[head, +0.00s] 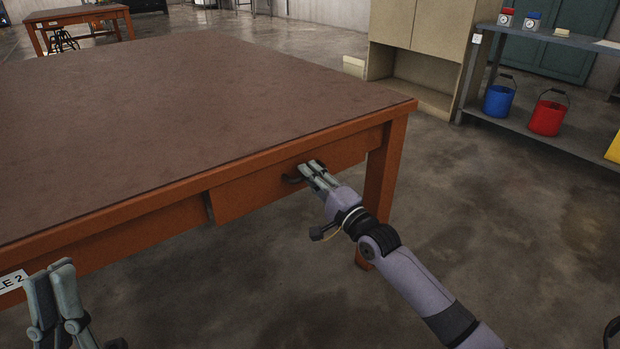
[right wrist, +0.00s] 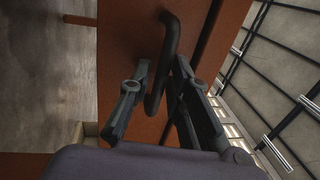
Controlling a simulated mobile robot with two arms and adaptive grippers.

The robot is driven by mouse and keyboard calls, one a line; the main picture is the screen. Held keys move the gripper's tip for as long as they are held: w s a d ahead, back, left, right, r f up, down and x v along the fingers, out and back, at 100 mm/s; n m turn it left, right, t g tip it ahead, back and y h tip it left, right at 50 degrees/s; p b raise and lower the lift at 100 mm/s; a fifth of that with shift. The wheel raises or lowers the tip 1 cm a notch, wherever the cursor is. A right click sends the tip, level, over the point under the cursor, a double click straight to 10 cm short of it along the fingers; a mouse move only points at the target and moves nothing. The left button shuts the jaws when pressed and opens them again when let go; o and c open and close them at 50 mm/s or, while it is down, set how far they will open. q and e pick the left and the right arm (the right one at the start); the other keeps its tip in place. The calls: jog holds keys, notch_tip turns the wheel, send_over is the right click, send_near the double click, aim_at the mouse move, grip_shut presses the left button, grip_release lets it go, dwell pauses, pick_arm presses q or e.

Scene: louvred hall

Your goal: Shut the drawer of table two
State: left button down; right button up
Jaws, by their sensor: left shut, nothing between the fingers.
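Table two (head: 180,110) has a brown top and an orange-brown frame; part of its label (head: 12,281) shows at the left edge. Its drawer (head: 250,193) stands slightly out from the frame, with a dark gap at its left end. The dark curved handle (head: 292,180) is on the drawer front. It also shows in the right wrist view (right wrist: 171,40). My right gripper (head: 309,170) is at the handle, its fingers apart on either side of the bar, with visible space beside it. My left gripper (head: 54,268) is shut and empty, low in front of the table's left part.
A table leg (head: 386,180) stands close right of my right gripper. A beige cabinet (head: 420,50) and a shelf unit (head: 540,135) with a blue bucket (head: 498,101) and a red bucket (head: 547,118) stand behind. Another table (head: 80,14) is far left. Floor at right is clear.

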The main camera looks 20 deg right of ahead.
jog(key=shift+w+a, duration=0.1)
jog(key=shift+w, duration=0.1)
jog(key=shift+c, duration=0.3)
grip_shut()
dwell(0.4)
